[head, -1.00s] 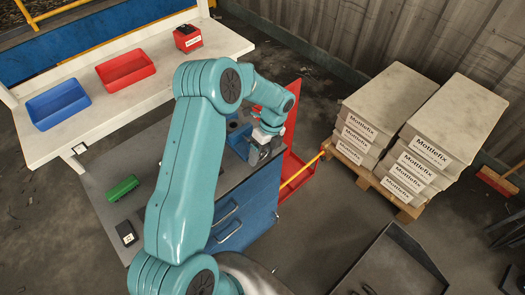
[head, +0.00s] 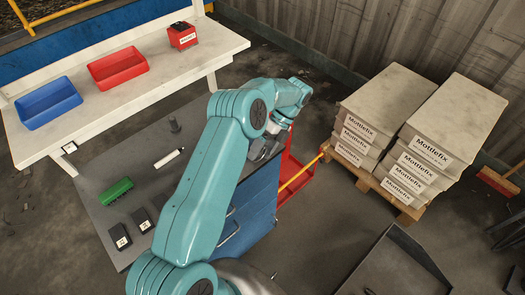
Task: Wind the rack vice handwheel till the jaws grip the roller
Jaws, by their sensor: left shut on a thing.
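My left arm comes up from the bottom and reaches over the grey bench. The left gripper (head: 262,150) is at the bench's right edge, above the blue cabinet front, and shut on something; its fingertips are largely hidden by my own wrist. What it holds, most likely the handwheel, cannot be made out. The vice, its jaws and the roller are not visible, so I cannot tell how the jaws stand against the roller. My right gripper is not in view.
The grey bench (head: 95,215) carries a green block (head: 116,191), a white cylinder (head: 169,158) and two dark boxes (head: 117,236). Behind is a white table with blue (head: 48,102) and red (head: 118,70) trays. Stacked Mottlefix bags (head: 385,105) stand right. A red frame (head: 297,168) adjoins the bench.

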